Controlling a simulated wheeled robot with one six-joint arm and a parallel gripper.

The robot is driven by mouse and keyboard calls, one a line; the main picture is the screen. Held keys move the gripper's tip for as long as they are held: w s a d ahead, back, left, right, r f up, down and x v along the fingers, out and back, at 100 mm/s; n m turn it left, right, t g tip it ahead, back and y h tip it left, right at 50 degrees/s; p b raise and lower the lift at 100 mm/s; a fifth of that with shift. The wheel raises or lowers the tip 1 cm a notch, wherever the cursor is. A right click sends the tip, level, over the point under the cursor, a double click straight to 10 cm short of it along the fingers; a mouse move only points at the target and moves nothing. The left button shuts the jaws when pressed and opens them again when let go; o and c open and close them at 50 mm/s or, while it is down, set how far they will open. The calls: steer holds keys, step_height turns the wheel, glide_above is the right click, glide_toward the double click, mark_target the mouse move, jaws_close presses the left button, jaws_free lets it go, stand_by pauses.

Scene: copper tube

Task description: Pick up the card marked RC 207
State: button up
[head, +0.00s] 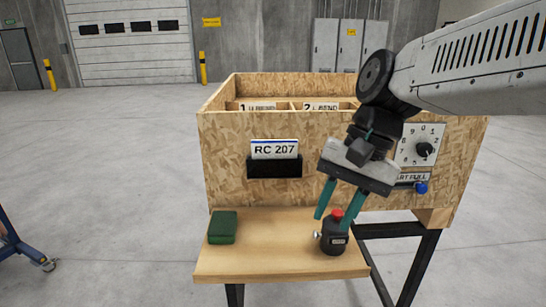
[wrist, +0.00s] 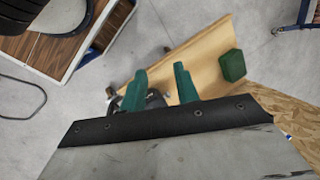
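The card marked RC 207 (head: 274,149) is white with a dark blue top edge. It stands upright in a black holder (head: 274,168) on the front of the wooden crate (head: 225,140). My gripper (head: 337,213) is to the right of the card and lower, with its two green fingers apart and pointing down. Its fingertips are just above or in front of a dark device with a red button (head: 334,238); I cannot tell if they touch. In the wrist view my gripper (wrist: 158,82) shows nothing clearly held between the fingers. The card's face is not readable there.
A wooden shelf (head: 275,265) juts out below the crate, with a green block (head: 222,227) at its left; the block also shows in the wrist view (wrist: 232,66). A dial panel (head: 419,145) and a blue knob (head: 421,187) are at the crate's right. Space before the card is clear.

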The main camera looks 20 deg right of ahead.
steer(key=w+d+r+m+y, duration=0.2)
steer(key=w+r+m+y, duration=0.2)
steer(key=w+m, duration=0.4)
steer(key=m+t+y, duration=0.4)
steer(key=m, duration=0.2)
glide_toward(275, 141)
steer(key=shift+m, duration=0.3)
steer(key=shift+x, duration=5.15)
steer(key=shift+w+d, duration=0.1)
steer(key=shift+d, duration=0.05)
jaws_close()
